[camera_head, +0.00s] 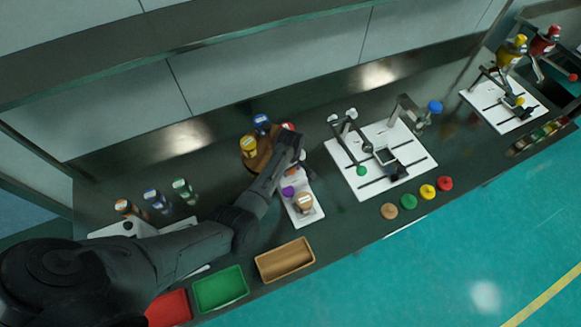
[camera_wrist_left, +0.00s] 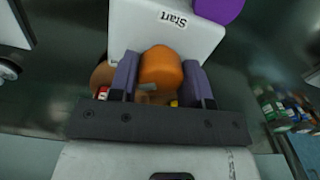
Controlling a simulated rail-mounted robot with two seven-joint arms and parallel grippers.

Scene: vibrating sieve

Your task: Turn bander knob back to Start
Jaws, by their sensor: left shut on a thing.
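The bander is a white device (camera_head: 310,214) in the middle of the counter, partly hidden by my left arm in the head view. My right gripper is out of view.
A brown holder with yellow-capped (camera_head: 249,145) and blue-capped (camera_head: 262,122) bottles stands close to my left gripper. Brown (camera_head: 285,260) and green trays (camera_head: 220,290) lie in front. A white board (camera_head: 345,185) with apparatus is right.

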